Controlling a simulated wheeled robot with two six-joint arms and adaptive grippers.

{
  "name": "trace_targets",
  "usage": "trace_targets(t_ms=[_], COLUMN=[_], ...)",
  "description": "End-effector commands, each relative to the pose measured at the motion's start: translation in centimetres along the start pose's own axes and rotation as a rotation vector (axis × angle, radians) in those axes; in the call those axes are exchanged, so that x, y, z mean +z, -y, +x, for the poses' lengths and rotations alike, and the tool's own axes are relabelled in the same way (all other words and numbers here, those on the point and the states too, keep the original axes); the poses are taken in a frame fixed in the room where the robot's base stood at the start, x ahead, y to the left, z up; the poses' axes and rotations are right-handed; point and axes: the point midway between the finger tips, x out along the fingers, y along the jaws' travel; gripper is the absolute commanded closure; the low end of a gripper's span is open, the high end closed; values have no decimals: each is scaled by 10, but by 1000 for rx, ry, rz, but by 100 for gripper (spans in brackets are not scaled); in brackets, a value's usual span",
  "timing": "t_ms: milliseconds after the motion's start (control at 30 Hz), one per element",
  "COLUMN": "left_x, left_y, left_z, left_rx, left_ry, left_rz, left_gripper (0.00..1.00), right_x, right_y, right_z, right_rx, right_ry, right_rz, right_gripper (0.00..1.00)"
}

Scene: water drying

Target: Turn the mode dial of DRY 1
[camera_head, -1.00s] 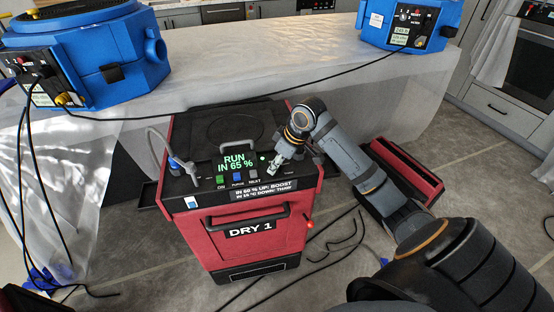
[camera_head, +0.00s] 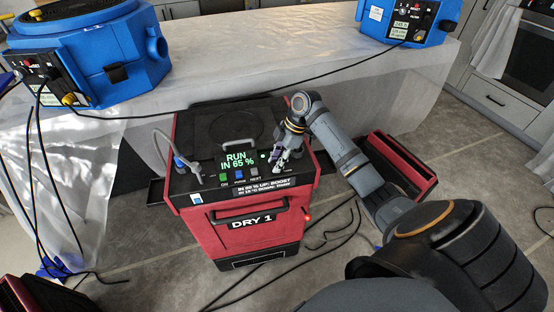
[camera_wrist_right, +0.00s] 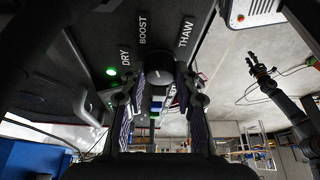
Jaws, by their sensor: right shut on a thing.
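The red machine DRY 1 (camera_head: 222,241) stands in the middle of the head view with a black top panel. Its screen (camera_head: 238,160) reads RUN IN 65 %. My right gripper (camera_head: 281,159) is at the panel's right side. In the right wrist view the dark mode dial (camera_wrist_right: 158,75) sits between the fingertips, among the labels DRY, BOOST and THAW. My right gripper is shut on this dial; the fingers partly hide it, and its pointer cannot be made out. A black gripper, seemingly my left (camera_wrist_right: 258,68), shows small in the wrist view; its jaw state is unclear.
Green, blue and grey buttons (camera_head: 240,178) lie below the screen. A grey hose (camera_head: 163,145) rises at the panel's left. Two blue machines (camera_head: 88,58) (camera_head: 425,22) stand on the covered table behind. Cables (camera_head: 325,240) lie on the floor, and another red unit (camera_head: 400,165) is at right.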

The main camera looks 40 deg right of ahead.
Motion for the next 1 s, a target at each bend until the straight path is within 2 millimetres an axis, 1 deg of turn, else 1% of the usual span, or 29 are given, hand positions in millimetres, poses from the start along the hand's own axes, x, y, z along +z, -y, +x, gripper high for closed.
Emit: trace_targets(t_ms=[300, 767, 800, 933, 967, 1000], left_x=[0, 0, 0, 0, 0, 0], left_y=[0, 0, 0, 0, 0, 0], left_z=[-1, -1, -1, -1, -1, -1], left_rx=[0, 0, 0, 0, 0, 0], left_ry=[1, 1, 1, 1, 1, 1], left_rz=[0, 0, 0, 0, 0, 0], left_gripper=[60, 60, 60, 60, 60, 60], right_x=[-1, 0, 0, 0, 0, 0], right_y=[-1, 0, 0, 0, 0, 0], right_z=[0, 0, 0, 0, 0, 0], right_rx=[-34, -39, -39, -39, -39, -39], right_ry=[-2, -1, -1, 0, 0, 0], right_rz=[-83, -93, -93, -93, -93, -93], right_gripper=[100, 100, 67, 49, 46, 46])
